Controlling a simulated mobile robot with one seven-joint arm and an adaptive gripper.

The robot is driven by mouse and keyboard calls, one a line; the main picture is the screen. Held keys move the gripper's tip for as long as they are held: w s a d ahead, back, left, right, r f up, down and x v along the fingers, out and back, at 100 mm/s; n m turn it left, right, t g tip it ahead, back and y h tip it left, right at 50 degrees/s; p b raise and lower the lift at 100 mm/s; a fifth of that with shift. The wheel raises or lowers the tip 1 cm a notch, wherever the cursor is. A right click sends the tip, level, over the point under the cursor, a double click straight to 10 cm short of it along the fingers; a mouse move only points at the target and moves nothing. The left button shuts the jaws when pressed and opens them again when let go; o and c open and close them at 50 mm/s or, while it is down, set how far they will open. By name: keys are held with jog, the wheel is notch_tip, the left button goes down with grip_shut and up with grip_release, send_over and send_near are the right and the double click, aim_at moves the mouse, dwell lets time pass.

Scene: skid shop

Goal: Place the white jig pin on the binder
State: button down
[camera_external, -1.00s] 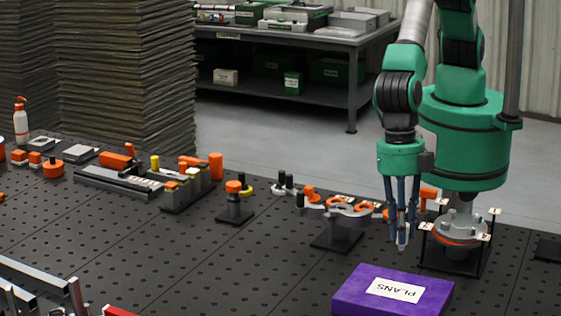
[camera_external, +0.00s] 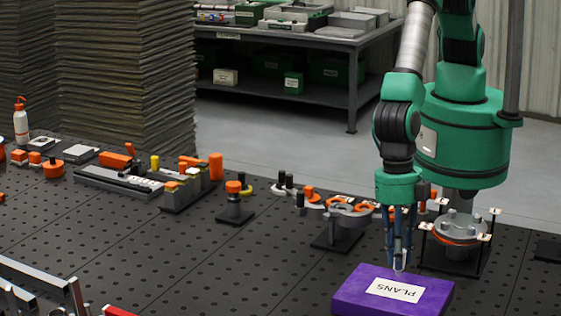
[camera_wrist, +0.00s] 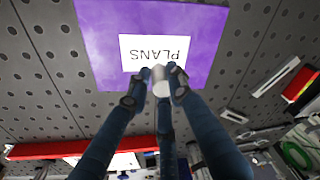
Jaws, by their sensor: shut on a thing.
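The purple binder (camera_external: 350,296) with a white PLANS label lies flat on the dark perforated table at the lower right. It also fills the top middle of the wrist view (camera_wrist: 95,45). My gripper (camera_external: 399,262) points down over the binder's far part, its fingers shut on the white jig pin (camera_wrist: 162,86). In the external view the pin's pale lower end (camera_external: 399,267) shows below the fingertips, at the binder's back edge or over it. I cannot tell whether the pin touches the binder. The fingers hide part of the pin in the wrist view.
A round metal fixture (camera_external: 459,228) on a black stand is close right of my gripper. Another fixture (camera_external: 349,214) with orange parts stands to the left. Several tools and blocks line the table's back. Bare table lies left of the binder.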

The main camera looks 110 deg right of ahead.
jog(key=shift+f, duration=0.1)
jog(key=shift+f, duration=1.8)
jog(key=shift+f, duration=0.1)
jog(key=c, duration=1.5)
grip_release()
jog(key=shift+c, duration=0.2)
jog(key=shift+p, duration=0.3)
notch_tip(320, 180, up, 12)
jog(key=d+b, duration=0.1)
jog(key=d, duration=0.1)
jog(key=shift+b, duration=0.35)
jog(key=shift+w, duration=0.1)
